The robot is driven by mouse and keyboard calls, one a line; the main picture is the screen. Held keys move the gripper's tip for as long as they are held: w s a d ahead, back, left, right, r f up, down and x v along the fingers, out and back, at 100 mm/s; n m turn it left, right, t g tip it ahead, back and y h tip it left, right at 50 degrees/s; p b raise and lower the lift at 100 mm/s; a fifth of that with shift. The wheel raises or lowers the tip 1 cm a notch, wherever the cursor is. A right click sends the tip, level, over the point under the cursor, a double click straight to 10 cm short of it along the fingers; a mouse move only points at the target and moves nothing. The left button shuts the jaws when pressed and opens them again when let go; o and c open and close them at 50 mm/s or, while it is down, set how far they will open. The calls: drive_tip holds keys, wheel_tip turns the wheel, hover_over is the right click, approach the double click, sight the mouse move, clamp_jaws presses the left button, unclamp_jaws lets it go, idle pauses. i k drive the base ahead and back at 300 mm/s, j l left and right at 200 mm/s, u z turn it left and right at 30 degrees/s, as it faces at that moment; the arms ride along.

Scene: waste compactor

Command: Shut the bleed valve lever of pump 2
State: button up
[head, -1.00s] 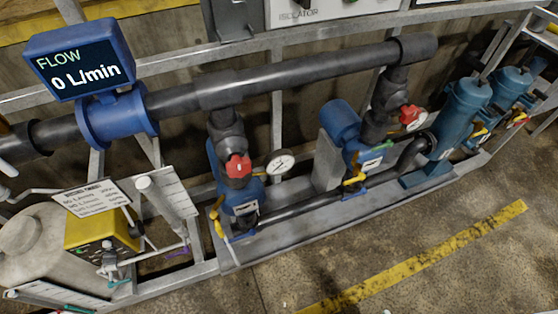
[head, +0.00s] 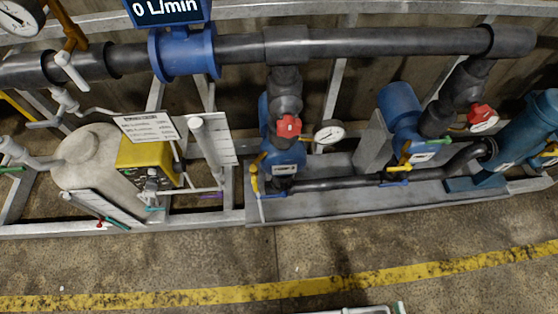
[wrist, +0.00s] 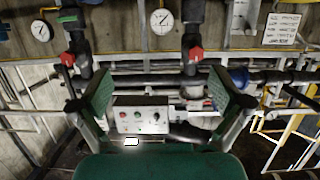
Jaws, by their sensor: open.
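Two blue pumps stand on a grey plinth in the head view: a left pump (head: 284,158) and a right pump (head: 402,112). I cannot read which is pump 2. A yellow lever (head: 254,178) and a blue lever (head: 272,195) sit low at the left pump. My gripper (wrist: 163,86) shows in the wrist view with green fingers wide apart, empty and touching no lever. It cannot be made out in the head view.
Red-handled valves (head: 289,126) (head: 482,114) sit above the pumps under a dark pipe (head: 380,43). A blue flow meter (head: 186,53) and a yellow box (head: 146,165) are to the left. Bare floor (head: 300,250) lies in front. A control box (wrist: 140,114) shows between my fingers.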

sight(253, 179)
drive_tip(key=k+j, duration=0.15)
drive_tip(key=j, duration=0.2)
drive_tip(key=k+j, duration=0.2)
drive_tip(key=j, duration=0.15)
drive_tip(key=k+j, duration=0.15)
drive_tip(key=j, duration=0.2)
